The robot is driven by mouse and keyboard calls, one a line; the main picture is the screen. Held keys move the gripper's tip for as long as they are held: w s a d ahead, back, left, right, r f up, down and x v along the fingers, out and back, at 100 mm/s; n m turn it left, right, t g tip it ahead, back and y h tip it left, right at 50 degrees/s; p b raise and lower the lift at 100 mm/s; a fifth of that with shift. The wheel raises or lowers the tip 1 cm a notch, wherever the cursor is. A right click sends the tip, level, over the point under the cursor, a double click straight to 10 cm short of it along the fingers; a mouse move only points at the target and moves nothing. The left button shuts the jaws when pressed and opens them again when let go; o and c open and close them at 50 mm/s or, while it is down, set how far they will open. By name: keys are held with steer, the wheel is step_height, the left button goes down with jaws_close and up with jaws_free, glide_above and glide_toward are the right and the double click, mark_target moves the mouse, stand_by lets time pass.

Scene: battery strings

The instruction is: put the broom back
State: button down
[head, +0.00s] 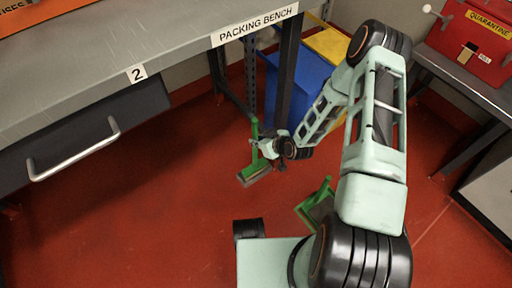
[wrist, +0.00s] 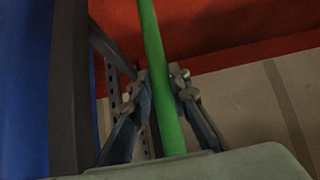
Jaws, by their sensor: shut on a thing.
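The broom (head: 254,132) has a short green handle and a head with grey bristles at its lower end. It stands roughly upright over the red floor in the middle of the head view. My gripper (head: 269,147) is shut on its green handle, above the bristles. In the wrist view, the green handle (wrist: 152,35) runs between the two fingers of my gripper (wrist: 160,76). I cannot tell whether the bristles touch the floor. The broom's head is out of the wrist view.
A green dustpan-like thing (head: 317,207) is on the floor, partly hidden by my arm. The packing bench (head: 170,48) with a drawer (head: 85,135) is at left. Blue (head: 300,85) and yellow (head: 331,45) bins stand behind. A red quarantine box (head: 470,45) sits on the right table.

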steer(key=shift+w+a+f+b, duration=0.1)
steer(key=shift+w+f+b, duration=0.2)
steer(key=shift+f, duration=0.5)
steer(key=shift+w+a+f+b, duration=0.1)
steer(key=shift+w+f+b, duration=0.2)
steer(key=shift+f, duration=0.55)
steer(key=shift+w+a+f+b, duration=0.1)
steer(key=shift+w+f+b, duration=0.2)
steer(key=shift+f, duration=0.6)
steer(key=c, duration=1.8)
jaws_free()
steer(key=shift+s+d, duration=0.1)
steer(key=p+v, duration=0.4)
steer(key=v, duration=0.8)
